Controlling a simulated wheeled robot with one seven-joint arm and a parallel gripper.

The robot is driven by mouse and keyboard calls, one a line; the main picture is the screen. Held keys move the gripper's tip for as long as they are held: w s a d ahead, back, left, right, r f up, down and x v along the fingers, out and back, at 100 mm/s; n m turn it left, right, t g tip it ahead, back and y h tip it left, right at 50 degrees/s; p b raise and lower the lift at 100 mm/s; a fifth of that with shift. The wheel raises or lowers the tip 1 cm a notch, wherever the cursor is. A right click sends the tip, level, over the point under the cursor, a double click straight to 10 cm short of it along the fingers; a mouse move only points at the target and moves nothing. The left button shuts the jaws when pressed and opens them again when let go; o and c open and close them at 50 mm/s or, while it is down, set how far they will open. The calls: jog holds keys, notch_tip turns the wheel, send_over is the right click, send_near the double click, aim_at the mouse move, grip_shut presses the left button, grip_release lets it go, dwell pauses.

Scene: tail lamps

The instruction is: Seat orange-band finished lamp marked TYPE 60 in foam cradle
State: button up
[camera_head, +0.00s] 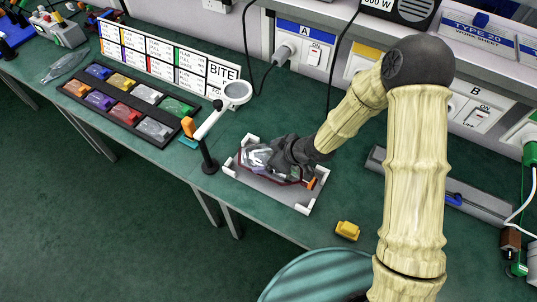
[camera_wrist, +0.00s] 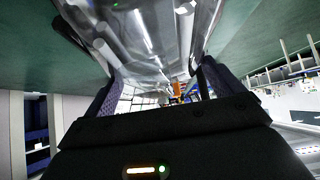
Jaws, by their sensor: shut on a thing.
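A clear, glassy lamp (camera_head: 256,157) is in my gripper (camera_head: 277,154), low over a shallow tray with white corner pieces (camera_head: 303,208), likely the foam cradle. A dark red line runs along the tray, and a small orange piece (camera_head: 312,184) shows at its right end. I cannot tell whether the lamp touches the tray floor; the gripper hides part of both. In the wrist view the clear lamp (camera_wrist: 145,35) fills the space between the two dark fingers. I cannot read a TYPE 60 mark or make out its band clearly.
A magnifier on a stand (camera_head: 238,92) is close to the tray's left. A black rack of coloured lamps (camera_head: 130,112) lies farther left. A yellow block (camera_head: 347,231) sits near the front edge, above a teal stool (camera_head: 318,278). A grey rail (camera_head: 480,206) lies to the right.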

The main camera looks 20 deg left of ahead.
jog(key=shift+f, duration=0.15)
jog(key=o, duration=0.9)
jog(key=shift+d, duration=0.1)
jog(key=p+v, duration=0.4)
jog(key=v, duration=1.3)
jog(key=shift+s+r, duration=0.15)
jog(key=shift+r, duration=0.1)
